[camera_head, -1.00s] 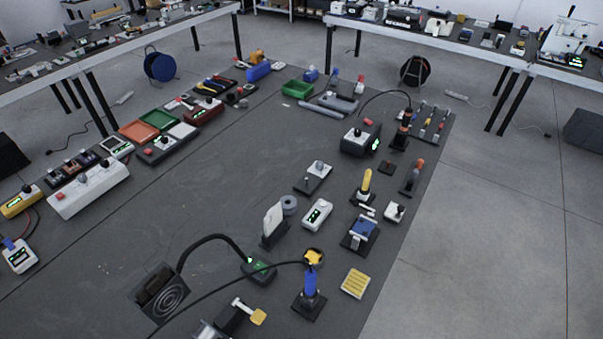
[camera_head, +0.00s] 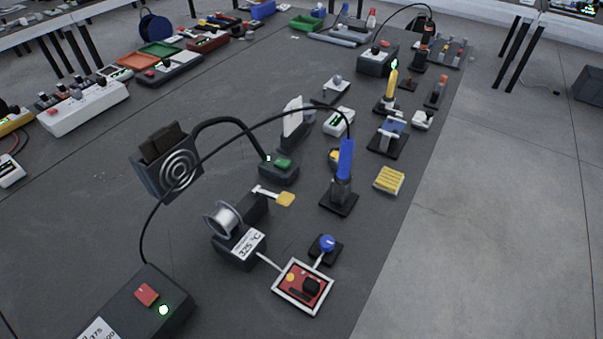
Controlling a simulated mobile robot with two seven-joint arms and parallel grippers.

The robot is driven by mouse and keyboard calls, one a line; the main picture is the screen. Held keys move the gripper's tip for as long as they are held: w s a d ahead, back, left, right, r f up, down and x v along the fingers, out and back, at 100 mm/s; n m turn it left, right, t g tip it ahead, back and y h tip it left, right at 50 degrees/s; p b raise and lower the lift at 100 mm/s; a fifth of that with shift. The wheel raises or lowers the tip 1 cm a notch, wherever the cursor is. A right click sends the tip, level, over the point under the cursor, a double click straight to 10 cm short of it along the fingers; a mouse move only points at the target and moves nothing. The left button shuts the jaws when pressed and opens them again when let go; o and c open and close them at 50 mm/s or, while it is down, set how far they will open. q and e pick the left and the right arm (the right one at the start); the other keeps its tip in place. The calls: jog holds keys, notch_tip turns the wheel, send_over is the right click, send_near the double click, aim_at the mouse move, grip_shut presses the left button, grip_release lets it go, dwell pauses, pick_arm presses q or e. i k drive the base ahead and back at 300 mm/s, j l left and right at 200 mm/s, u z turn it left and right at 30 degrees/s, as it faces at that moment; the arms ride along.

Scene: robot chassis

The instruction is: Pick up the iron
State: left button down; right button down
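A soldering iron with a blue handle (camera_head: 346,158) stands upright in a dark stand (camera_head: 340,204) right of the middle. Its black cable arcs left and down to a dark station (camera_head: 145,305) with a red switch and a green light at the lower left. Another iron-like tool with a dark and orange handle (camera_head: 424,42) stands farther back, beside a second dark station (camera_head: 377,58). A yellow-handled tool (camera_head: 391,86) stands between them. Neither of my grippers is in view.
A fume fan (camera_head: 170,165) on a bent black arm, a solder spool (camera_head: 222,218) and a red board in a white frame (camera_head: 303,286) are near the blue iron. A yellow sponge (camera_head: 389,180) lies to its right. The mat's left middle is mostly clear.

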aim_at(343, 176)
jog(key=u, duration=1.15)
jog(key=z, duration=1.4)
jog(key=i+j, duration=0.15)
jog(key=j, duration=0.2)
jog(key=i+j+z, duration=0.1)
jog(key=j, duration=0.3)
jog(key=i+j+z, duration=0.1)
jog(key=i+j, duration=0.25)
jog(key=j, duration=0.4)
jog(key=i+j+z, duration=0.1)
jog(key=j, duration=0.3)
jog(key=i, duration=0.05)
